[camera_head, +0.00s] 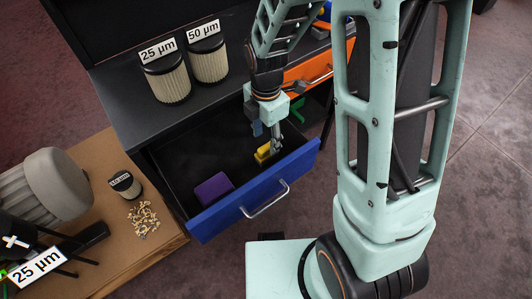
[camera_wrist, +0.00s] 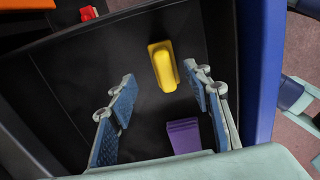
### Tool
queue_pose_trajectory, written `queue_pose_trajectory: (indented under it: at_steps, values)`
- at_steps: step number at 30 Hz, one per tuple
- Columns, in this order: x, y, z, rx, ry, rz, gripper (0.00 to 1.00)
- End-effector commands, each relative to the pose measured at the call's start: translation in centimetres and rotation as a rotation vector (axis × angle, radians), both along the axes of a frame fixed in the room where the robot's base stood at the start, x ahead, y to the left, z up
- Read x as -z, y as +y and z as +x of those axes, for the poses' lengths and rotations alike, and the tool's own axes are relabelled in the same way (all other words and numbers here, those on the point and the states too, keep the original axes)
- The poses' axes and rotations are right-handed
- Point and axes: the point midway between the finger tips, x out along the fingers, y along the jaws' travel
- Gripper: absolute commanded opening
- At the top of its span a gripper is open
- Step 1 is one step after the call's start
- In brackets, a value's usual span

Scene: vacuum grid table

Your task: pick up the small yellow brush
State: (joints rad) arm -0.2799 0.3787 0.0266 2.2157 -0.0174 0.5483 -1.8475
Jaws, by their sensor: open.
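The small yellow brush (camera_wrist: 163,65) lies on the dark floor of the open blue drawer (camera_head: 245,192). In the head view the brush (camera_head: 263,152) shows beside my gripper, partly covered by it. My gripper (camera_wrist: 160,97) is open and empty, with its blue-padded fingers apart. In the wrist view the brush lies beyond the fingertips, between their lines and nearer the right finger. In the head view my gripper (camera_head: 268,138) reaches down into the drawer from above.
A purple block (camera_head: 213,188) lies in the same drawer, near its front wall. An orange drawer (camera_head: 305,68) is beside it. Filter cylinders (camera_head: 168,80) stand on the black top. A wooden board (camera_head: 95,150) at left holds a small filter and loose chips (camera_head: 143,218).

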Motion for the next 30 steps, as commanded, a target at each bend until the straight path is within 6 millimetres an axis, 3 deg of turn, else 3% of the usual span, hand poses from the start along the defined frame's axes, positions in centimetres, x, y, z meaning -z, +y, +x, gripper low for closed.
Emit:
queue_pose_trajectory:
  at_steps: [13,23,30]
  values:
    - [5.3,-0.2,-0.7,0.0,0.002,-0.001,0.46]
    - [5.8,-0.2,-0.6,0.002,-0.001,0.0,0.46]
    - [5.8,-0.2,-0.6,0.002,-0.001,0.0,0.19]
